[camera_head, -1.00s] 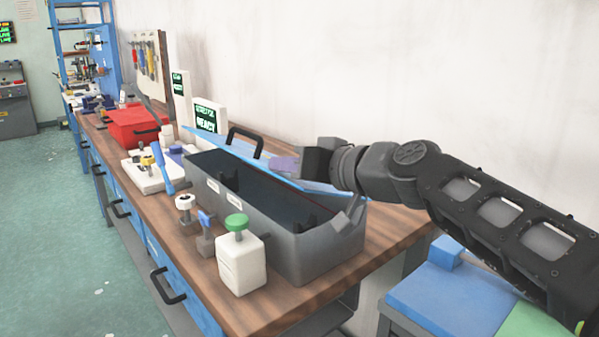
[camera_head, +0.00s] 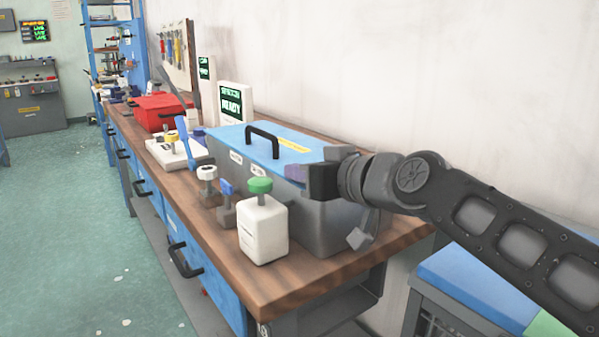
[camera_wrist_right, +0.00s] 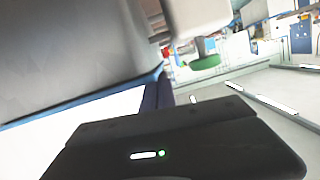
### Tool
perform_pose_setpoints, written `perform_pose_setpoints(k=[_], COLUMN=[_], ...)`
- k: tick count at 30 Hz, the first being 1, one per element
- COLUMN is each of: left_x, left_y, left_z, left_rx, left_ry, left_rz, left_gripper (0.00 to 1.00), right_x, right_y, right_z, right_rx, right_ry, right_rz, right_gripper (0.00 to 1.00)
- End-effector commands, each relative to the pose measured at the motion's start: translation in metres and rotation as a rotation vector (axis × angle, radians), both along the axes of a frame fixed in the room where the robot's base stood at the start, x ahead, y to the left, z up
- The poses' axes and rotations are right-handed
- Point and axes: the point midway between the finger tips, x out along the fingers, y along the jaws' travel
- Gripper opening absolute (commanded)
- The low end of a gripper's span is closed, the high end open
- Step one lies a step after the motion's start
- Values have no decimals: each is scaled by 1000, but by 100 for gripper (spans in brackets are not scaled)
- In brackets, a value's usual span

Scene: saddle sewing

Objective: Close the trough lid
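The grey trough (camera_head: 318,220) stands on the wooden workbench. Its blue lid (camera_head: 232,138) lies flat over the top, with a black handle (camera_head: 263,138) upright on it; no open interior shows. My right gripper (camera_head: 297,173) is at the near end of the trough, its purple fingertips beside the lid's front edge and in front of the trough wall. Whether the fingers touch the trough cannot be told. In the right wrist view, the grey trough wall (camera_wrist_right: 60,50) and a blue edge are close to the dark fingers (camera_wrist_right: 157,95). The finger gap is unclear. My left gripper is out of view.
A white block with a green knob (camera_head: 261,186) stands before the trough, beside a small blue-topped clamp (camera_head: 226,190) and a white-knobbed one (camera_head: 207,174). A red box (camera_head: 160,112) and a sign (camera_head: 232,105) are farther back. The wall is close behind.

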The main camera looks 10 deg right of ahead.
Motion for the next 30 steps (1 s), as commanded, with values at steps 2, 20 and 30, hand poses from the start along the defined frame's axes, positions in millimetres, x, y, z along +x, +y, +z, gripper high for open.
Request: perform_pose_setpoints(k=[2,20,30], left_x=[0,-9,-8], left_y=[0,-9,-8], left_z=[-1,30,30], left_rx=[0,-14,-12], left_ry=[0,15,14], left_rz=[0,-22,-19], left_gripper=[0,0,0], right_x=[0,-7,-71], right_y=[1,-8,-33], right_z=[-7,43,61], right_rx=[-3,-2,-1], right_ry=[16,0,-2], right_rz=[5,2,1], right_gripper=[0,0,0])
